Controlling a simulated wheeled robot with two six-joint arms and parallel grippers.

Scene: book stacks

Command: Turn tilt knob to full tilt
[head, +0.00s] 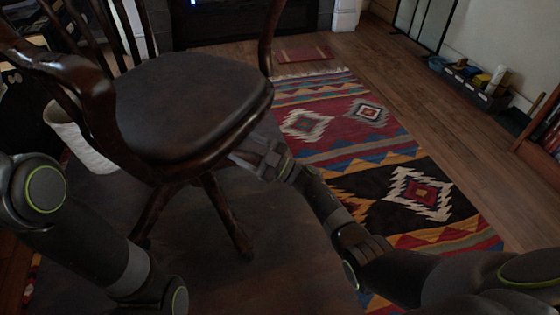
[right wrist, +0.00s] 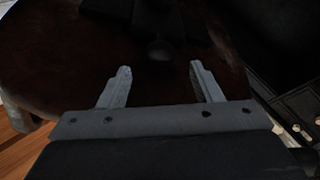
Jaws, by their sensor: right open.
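A dark wooden swivel chair (head: 190,95) with a brown seat stands in front of me, left of the middle. My right gripper (head: 240,156) reaches to the seat's near right edge, and its tips are partly hidden under it. In the right wrist view, my right gripper (right wrist: 160,72) is open and empty below the dark underside of the seat (right wrist: 80,55). A small dark round knob (right wrist: 160,50) shows just beyond and between its fingertips, apart from them. The knob's tilt setting cannot be read. My left arm is at the left, its gripper outside the picture.
A patterned rug (head: 410,190) lies on the wooden floor (head: 470,130) to the right. A dark tray of small items (head: 475,88) sits by the right wall. A bookshelf (head: 545,125) stands at the right edge. The chair's legs (head: 228,215) spread below the seat.

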